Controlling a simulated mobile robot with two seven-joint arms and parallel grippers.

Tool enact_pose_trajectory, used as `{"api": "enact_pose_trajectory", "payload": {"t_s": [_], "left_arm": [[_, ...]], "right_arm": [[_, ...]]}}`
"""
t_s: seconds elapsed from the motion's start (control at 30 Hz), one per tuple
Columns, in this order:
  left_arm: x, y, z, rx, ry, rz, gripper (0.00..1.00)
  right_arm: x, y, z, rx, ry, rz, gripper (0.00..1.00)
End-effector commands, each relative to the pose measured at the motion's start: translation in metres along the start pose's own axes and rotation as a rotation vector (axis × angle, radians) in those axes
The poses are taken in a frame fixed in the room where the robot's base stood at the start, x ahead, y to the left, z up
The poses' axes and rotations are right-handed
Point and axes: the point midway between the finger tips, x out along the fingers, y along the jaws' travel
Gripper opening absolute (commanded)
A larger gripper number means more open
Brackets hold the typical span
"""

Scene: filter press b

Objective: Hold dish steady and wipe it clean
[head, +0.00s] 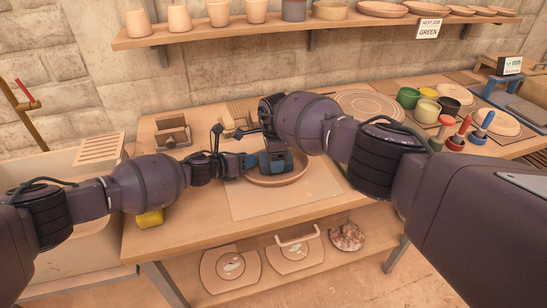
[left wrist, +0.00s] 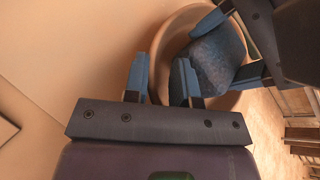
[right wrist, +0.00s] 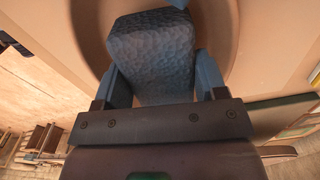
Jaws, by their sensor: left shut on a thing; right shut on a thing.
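The dish (head: 290,181) is a round, shallow terracotta bowl on a pale board on the bench. It also shows in the left wrist view (left wrist: 163,48). My left gripper (head: 246,161) is shut on the dish's left rim, with one finger on each side of the wall. My right gripper (right wrist: 160,85) is shut on a blue, rough-surfaced sponge (right wrist: 150,50), held over the inside of the dish. The sponge also shows in the left wrist view (left wrist: 214,60). Whether it touches the dish floor cannot be told, as the sponge hides that part.
The pale board (head: 245,206) has free room in front of the dish. A yellow block (head: 150,219) lies at the bench's front left, beside a sink (head: 70,245). Coloured pots (head: 408,97) and a large round plate (head: 369,104) stand to the right. A shelf (head: 200,35) of pottery hangs above.

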Motion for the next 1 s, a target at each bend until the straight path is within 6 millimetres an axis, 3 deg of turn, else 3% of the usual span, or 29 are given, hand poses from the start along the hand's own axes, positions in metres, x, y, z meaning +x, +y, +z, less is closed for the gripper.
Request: {"api": "enact_pose_trajectory", "payload": {"t_s": [0.03, 0.37, 1.0], "left_arm": [[0.0, 0.001, -0.012, 0.0, 0.014, 0.002, 0.0], [0.0, 0.002, -0.012, -0.001, 0.014, 0.002, 0.0], [0.0, 0.002, -0.012, 0.0, 0.014, 0.003, 0.0]], "right_arm": [[0.003, 0.0, -0.003, 0.001, 0.001, 0.002, 0.46], [0.003, 0.0, -0.011, 0.002, 0.002, 0.002, 0.46], [0.004, 0.0, 0.009, 0.001, 0.0, 0.002, 0.46]]}}
